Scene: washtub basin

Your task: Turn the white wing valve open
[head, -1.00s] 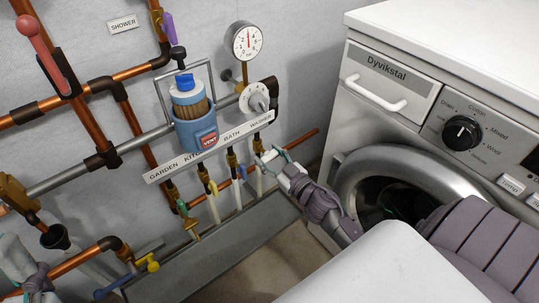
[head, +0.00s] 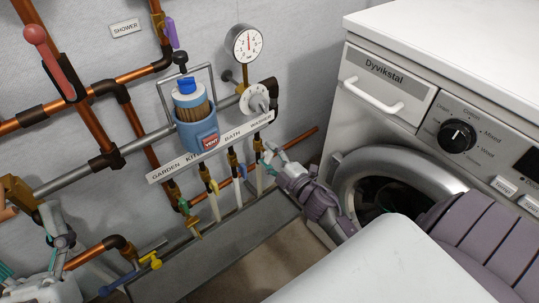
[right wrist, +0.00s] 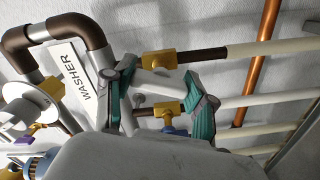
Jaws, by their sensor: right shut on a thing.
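The white wing valve (right wrist: 157,82) shows in the right wrist view as a white handle beside a brass valve body, under the WASHER label. My right gripper (right wrist: 160,98) has its teal fingers on either side of it and is shut on it. In the head view my right gripper (head: 268,154) is at the right end of the pipe row, and its fingers hide most of the white wing. My left gripper (head: 30,250) is partly in view at the lower left; its jaw opening is unclear.
The washing machine (head: 405,125) stands close on the right of my right arm. A blue filter housing (head: 197,130), a pressure gauge (head: 245,43) and a round white dial (head: 256,99) are above. Other valves, such as the yellow one (head: 150,261), are to the left.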

